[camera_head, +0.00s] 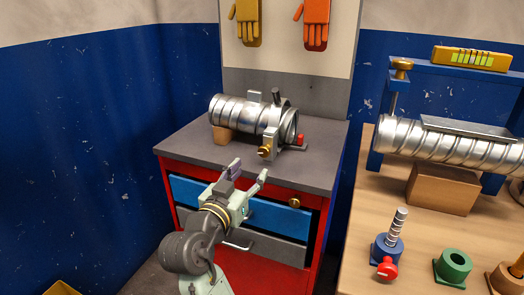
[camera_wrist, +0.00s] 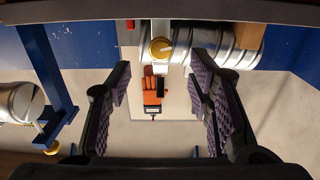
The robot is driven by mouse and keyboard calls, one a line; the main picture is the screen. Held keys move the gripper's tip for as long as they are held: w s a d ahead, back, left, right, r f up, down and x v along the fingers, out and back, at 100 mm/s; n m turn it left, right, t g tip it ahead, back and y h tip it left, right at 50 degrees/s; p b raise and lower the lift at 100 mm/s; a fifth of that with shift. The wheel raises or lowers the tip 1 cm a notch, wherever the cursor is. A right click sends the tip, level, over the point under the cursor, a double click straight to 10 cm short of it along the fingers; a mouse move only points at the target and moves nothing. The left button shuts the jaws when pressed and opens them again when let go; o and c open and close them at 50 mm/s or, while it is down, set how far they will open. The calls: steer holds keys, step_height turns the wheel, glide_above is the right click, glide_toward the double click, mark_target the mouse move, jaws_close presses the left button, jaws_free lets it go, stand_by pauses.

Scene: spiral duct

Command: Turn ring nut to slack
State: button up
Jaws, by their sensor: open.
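A short spiral duct (camera_head: 238,112) lies on the grey cabinet top with a metal clamp (camera_head: 271,138) around its right end. A round brass piece (camera_head: 265,151), which looks like the ring nut, sits low on the front of the clamp. In the wrist view the brass piece (camera_wrist: 161,50) shows face-on, between my fingers and near the top. My gripper (camera_head: 248,172) is open and empty, in front of the cabinet and apart from the brass piece. Both fingers also show in the wrist view (camera_wrist: 160,85). The brass piece's thread is too small to make out.
A red-tipped lever (camera_head: 300,139) stands right of the clamp. The grey cabinet top (camera_head: 195,143) is bare at its front left. A wooden bench (camera_head: 357,240) at right holds a longer duct (camera_head: 455,145) under a blue frame, plus several small fittings. Gloves (camera_head: 316,27) hang behind.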

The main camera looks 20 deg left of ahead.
mark_target(263, 154)
steer(key=w+p, duration=0.2)
steer(key=w, duration=0.7)
steer(key=shift+d, duration=0.15)
steer(key=shift+c, duration=0.2)
jaws_close()
